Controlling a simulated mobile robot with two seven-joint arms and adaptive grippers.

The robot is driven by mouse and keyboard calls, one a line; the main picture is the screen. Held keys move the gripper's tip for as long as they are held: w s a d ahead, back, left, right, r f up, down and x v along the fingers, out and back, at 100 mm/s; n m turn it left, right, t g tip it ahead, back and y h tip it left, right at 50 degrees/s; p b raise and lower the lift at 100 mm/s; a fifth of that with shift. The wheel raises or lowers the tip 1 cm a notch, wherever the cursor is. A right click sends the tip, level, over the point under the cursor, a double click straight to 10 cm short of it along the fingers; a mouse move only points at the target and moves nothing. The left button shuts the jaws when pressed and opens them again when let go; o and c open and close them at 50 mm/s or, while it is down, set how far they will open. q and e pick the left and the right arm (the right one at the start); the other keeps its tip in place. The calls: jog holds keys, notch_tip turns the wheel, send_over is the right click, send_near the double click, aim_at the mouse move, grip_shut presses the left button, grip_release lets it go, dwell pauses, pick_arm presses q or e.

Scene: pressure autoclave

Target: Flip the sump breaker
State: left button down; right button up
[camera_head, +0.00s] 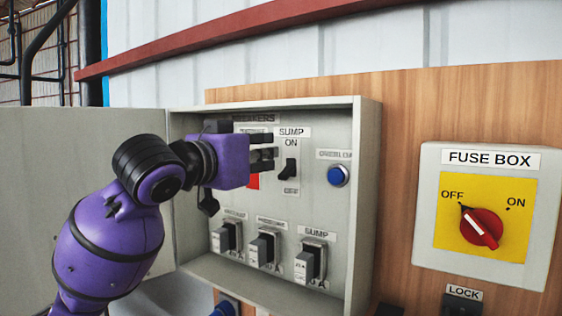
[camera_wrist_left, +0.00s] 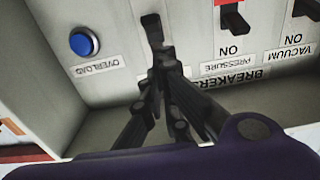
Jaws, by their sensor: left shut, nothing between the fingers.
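The sump breaker (camera_head: 290,170) is a black toggle under a label reading SUMP and ON, with an OFF label below it, inside the open grey breaker box. I cannot tell surely which way its lever points. My left gripper (camera_head: 266,152) is shut and empty, just left of the toggle in the head view. In the left wrist view, the dark fingers of my left gripper (camera_wrist_left: 167,62) reach toward a black toggle (camera_wrist_left: 152,28) beside the overload button. The fingers hide its label, and I cannot tell whether they touch it. My right gripper is not in view.
A blue overload button (camera_head: 338,175) is right of the sump toggle. Pressure (camera_wrist_left: 233,18) and vacuum (camera_wrist_left: 304,10) toggles sit on the other side. Several lower breakers (camera_head: 262,249) line the box bottom. The box's right wall (camera_head: 365,200) stands out. A fuse box (camera_head: 440,225) is farther right.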

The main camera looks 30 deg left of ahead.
pick_arm(q)
jog(key=shift+s+a, duration=0.2)
jog(key=shift+s, duration=2.55)
